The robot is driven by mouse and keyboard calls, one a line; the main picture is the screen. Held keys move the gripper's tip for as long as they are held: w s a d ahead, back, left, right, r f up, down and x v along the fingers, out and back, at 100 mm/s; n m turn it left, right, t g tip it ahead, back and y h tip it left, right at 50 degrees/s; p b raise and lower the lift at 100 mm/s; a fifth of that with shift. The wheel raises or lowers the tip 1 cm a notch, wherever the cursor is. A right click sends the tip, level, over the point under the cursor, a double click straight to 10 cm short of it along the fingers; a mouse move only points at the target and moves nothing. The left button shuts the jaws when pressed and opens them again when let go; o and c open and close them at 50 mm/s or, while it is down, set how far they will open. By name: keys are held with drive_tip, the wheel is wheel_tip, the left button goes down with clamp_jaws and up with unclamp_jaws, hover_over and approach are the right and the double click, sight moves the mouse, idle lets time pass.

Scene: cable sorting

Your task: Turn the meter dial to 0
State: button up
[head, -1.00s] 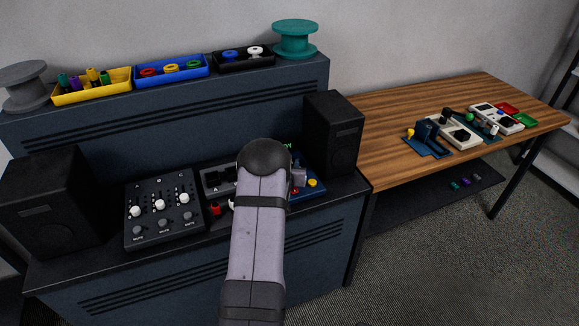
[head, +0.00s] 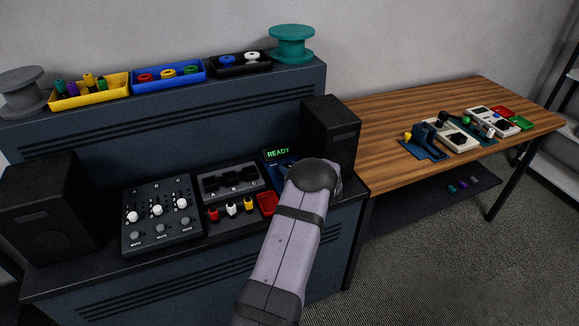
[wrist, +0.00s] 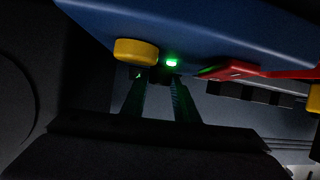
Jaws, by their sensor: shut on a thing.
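A blue unit (head: 277,166) with a lit green READY display stands on the console, partly hidden behind my arm. In the wrist view, its blue body (wrist: 200,25) shows a yellow knob (wrist: 136,51) and a lit green lamp (wrist: 171,63). My gripper (wrist: 162,77) is shut on a small dark part at the unit's edge, just below the knob and lamp. I cannot tell whether this part is the meter dial, and no dial marks are readable. In the head view my fingers are hidden by the arm.
A slider panel (head: 160,222) is further left. Pale units (head: 493,119) sit on the wooden table (head: 395,113).

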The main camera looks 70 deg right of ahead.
drive_tip(key=shift+s+d+n+t+y, duration=0.15)
drive_tip(key=shift+n+t+y, duration=0.35)
drive_tip(key=shift+n, duration=0.1)
drive_tip(key=shift+r+n, duration=0.1)
drive_tip(key=shift+n, duration=0.2)
drive_tip(key=o, duration=1.1)
drive_tip(key=shift+c, duration=0.2)
drive_tip(key=b+v, duration=0.1)
drive_tip(key=v, duration=0.4)
drive_tip(key=shift+s, duration=0.3)
drive_tip(key=shift+b+v, duration=0.3)
drive_tip(key=shift+v, duration=0.6)
drive_tip(key=shift+w+r+y, duration=0.15)
drive_tip(key=shift+w+y, duration=0.05)
drive_tip(key=shift+y, duration=0.1)
